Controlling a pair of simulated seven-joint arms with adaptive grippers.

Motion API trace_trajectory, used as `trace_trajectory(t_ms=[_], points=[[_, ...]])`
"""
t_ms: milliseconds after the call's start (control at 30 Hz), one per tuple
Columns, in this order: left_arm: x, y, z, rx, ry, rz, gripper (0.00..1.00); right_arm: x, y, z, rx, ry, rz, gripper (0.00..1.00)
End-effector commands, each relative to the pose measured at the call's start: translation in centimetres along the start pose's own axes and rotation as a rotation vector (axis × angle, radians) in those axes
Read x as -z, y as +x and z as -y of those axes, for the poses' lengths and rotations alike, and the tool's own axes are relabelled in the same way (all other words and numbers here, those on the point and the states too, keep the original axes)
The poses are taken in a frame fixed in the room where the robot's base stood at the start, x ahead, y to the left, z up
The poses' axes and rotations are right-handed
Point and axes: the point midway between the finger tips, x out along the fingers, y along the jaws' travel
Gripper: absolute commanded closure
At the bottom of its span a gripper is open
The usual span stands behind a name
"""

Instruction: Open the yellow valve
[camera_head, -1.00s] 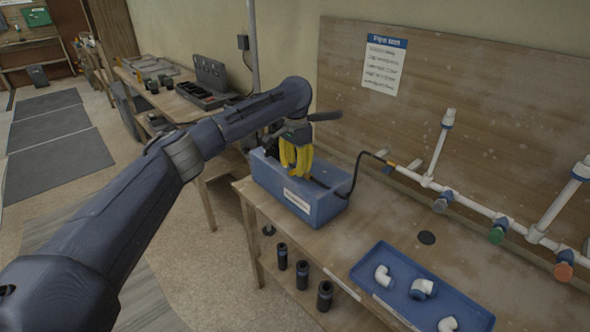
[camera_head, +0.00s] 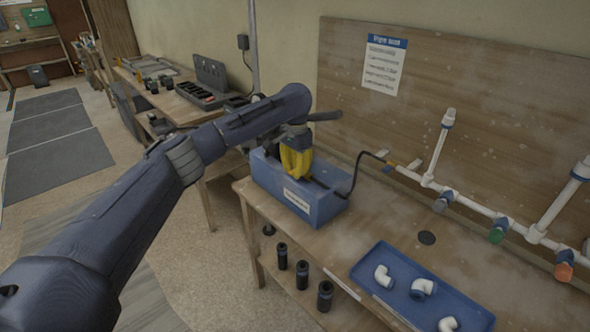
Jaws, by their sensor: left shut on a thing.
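My right gripper is not in view.
A black lever (camera_head: 326,116) sticks out behind my left gripper. The black hose (camera_head: 356,174) runs from the box to the white pipe (camera_head: 468,202), which bears green (camera_head: 497,235) and orange (camera_head: 564,271) parts. A blue tray (camera_head: 395,272) with white elbows lies in front.

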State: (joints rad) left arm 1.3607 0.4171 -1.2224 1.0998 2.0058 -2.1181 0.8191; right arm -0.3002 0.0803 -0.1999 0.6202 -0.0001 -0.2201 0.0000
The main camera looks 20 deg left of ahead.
Motion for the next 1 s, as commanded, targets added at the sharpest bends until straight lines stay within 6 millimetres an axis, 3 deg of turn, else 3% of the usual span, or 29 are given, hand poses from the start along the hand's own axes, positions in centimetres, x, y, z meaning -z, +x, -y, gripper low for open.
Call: trace_trajectory(t_ms=[167, 700, 1000], points=[[0.1, 0.0, -0.2, 0.001, -0.049, 0.001, 1.00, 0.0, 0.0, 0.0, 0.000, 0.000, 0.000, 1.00], [1.0, -0.1, -2.5, 0.000, -0.608, -0.002, 1.00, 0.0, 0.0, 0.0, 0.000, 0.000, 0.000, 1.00], [1.0, 0.0, -3.0, -0.001, -0.700, 0.001, 1.00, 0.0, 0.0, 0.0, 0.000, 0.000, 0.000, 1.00]])
